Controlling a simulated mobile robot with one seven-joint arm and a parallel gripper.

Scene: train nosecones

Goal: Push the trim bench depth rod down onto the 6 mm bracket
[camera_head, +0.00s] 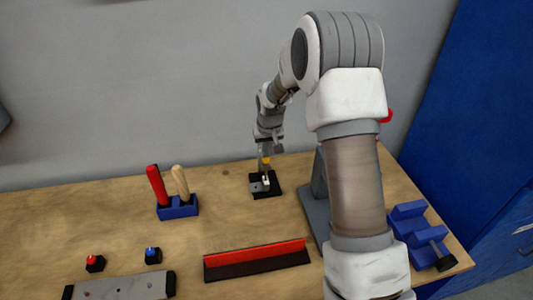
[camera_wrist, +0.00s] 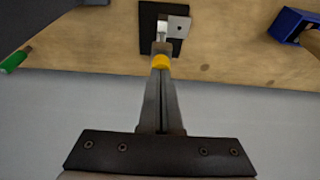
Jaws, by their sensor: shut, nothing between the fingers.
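The depth rod, with a yellow cap (camera_head: 265,160), stands above a small black base (camera_head: 254,191) on the bench. In the wrist view the yellow cap (camera_wrist: 160,62) is at the ends of my fingers, with a pale metal part of the rod beyond it. A grey metal bracket plate (camera_wrist: 179,27) with a small hole sits beside it on the black base (camera_wrist: 147,42). My gripper (camera_head: 263,151) is shut and points down over the cap, with nothing between the fingers. I cannot tell whether the fingertips touch the cap, or the gap under the rod.
A blue holder (camera_head: 178,209) with red-handled and wooden-handled tools stands to the left. A red and black bar (camera_head: 256,261), a grey block (camera_head: 122,287), and red (camera_head: 95,263) and blue (camera_head: 153,255) buttons lie nearer. A blue vise-like fixture (camera_head: 418,233) is at right.

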